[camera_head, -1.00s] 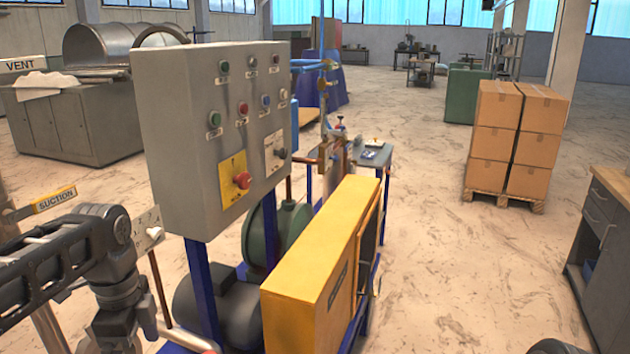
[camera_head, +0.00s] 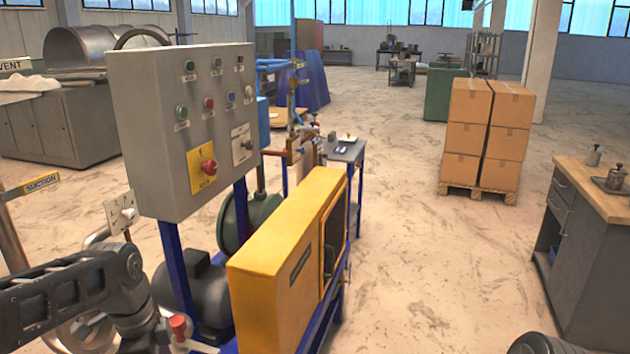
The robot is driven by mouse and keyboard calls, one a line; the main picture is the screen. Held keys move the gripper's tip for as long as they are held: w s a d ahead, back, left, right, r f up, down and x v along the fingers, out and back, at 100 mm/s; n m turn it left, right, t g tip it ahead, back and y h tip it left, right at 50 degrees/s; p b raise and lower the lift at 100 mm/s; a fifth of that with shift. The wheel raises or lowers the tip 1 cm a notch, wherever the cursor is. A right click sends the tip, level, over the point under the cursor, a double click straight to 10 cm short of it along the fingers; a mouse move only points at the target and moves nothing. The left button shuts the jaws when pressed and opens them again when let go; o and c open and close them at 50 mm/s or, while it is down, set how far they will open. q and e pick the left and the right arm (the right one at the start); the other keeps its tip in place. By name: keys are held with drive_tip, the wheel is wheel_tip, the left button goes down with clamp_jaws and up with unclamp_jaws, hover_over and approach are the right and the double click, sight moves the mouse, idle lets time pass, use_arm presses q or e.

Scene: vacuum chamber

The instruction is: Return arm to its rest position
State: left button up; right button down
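My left arm (camera_head: 70,295) comes in from the lower left, dark and jointed. Its wrist part bends down at the bottom edge, and no fingers show, so the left gripper is out of view. The arm is in front of the pump rig's piping, beside a red-capped handle (camera_head: 178,326) and below a white valve plate (camera_head: 121,213). I cannot tell whether it touches any of them. A dark rounded part at the bottom right edge may be mine; no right gripper shows.
A grey control box (camera_head: 150,185) on blue posts and a yellow guard (camera_head: 262,285) stand right of the arm. A SUCTION sign (camera_head: 42,183) is at left. Stacked cartons (camera_head: 485,130) and a wood-topped cabinet (camera_head: 590,185) stand at right, with open floor (camera_head: 430,270) between.

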use_arm(q)
drive_tip(key=s+d+f+n+h, duration=0.1)
drive_tip(key=d+f+n, duration=0.2)
drive_tip(key=d+f, duration=0.35)
drive_tip(key=s+d+f+n+h, duration=0.1)
drive_tip(key=d+f+n, duration=0.15)
drive_tip(key=f, duration=0.75)
drive_tip(key=s+d+f+n+h, duration=0.1)
drive_tip(key=s+d+f+n, duration=0.1)
drive_tip(key=d+f, duration=0.5)
drive_tip(key=s+d+f+n, duration=0.2)
drive_tip(key=s+f+n, duration=0.2)
drive_tip(key=s+f, duration=0.2)
drive_tip(key=s+d+f+n, duration=0.3)
drive_tip(key=s+f+n, duration=0.2)
drive_tip(key=s+f, duration=0.2)
drive_tip(key=shift+s, duration=0.55)
drive_tip(key=shift+f, duration=0.1)
drive_tip(key=shift+c, duration=0.3)
